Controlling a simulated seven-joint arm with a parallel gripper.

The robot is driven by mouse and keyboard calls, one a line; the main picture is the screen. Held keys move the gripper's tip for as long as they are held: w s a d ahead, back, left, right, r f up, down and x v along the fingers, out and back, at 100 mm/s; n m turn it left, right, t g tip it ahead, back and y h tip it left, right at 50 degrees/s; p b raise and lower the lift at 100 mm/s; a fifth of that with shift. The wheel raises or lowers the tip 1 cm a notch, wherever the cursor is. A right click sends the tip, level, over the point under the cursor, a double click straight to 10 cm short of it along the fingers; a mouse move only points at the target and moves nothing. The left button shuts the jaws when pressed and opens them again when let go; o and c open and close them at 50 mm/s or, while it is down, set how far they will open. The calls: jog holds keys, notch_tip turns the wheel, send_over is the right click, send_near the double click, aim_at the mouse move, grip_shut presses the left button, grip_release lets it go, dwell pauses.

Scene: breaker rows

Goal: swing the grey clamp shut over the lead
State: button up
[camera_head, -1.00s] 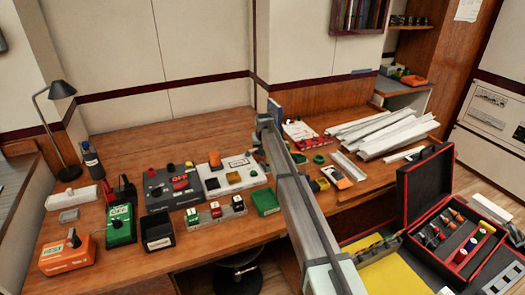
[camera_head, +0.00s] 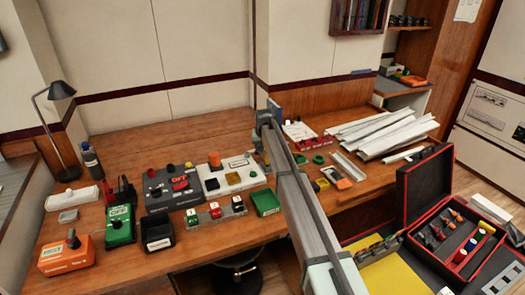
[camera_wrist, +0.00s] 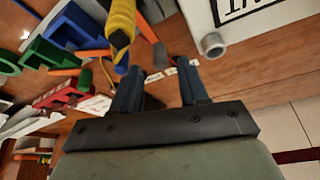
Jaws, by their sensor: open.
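In the wrist view my gripper (camera_wrist: 156,76) is open, its two dark blue fingers apart with nothing held between them. A small grey ring-shaped part (camera_wrist: 213,45) stands at the edge of a white panel (camera_wrist: 245,12), to the right of and beyond the fingers; I cannot tell whether it belongs to the grey clamp. A yellow and black rod-like piece (camera_wrist: 121,24) is beyond the left finger. I cannot make out the lead for certain. In the head view my arm crosses the bench, and my gripper's fingertips cannot be made out.
On the bench stand a white panel (camera_head: 238,180) with an orange knob, a dark panel (camera_head: 160,197), a green box (camera_head: 119,227), an orange box (camera_head: 66,256) and a green tray (camera_head: 266,203). White trunking lengths (camera_head: 385,133) lie right of my arm. An open black case (camera_head: 424,185) is at the right.

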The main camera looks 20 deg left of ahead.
jog(key=v, duration=1.1)
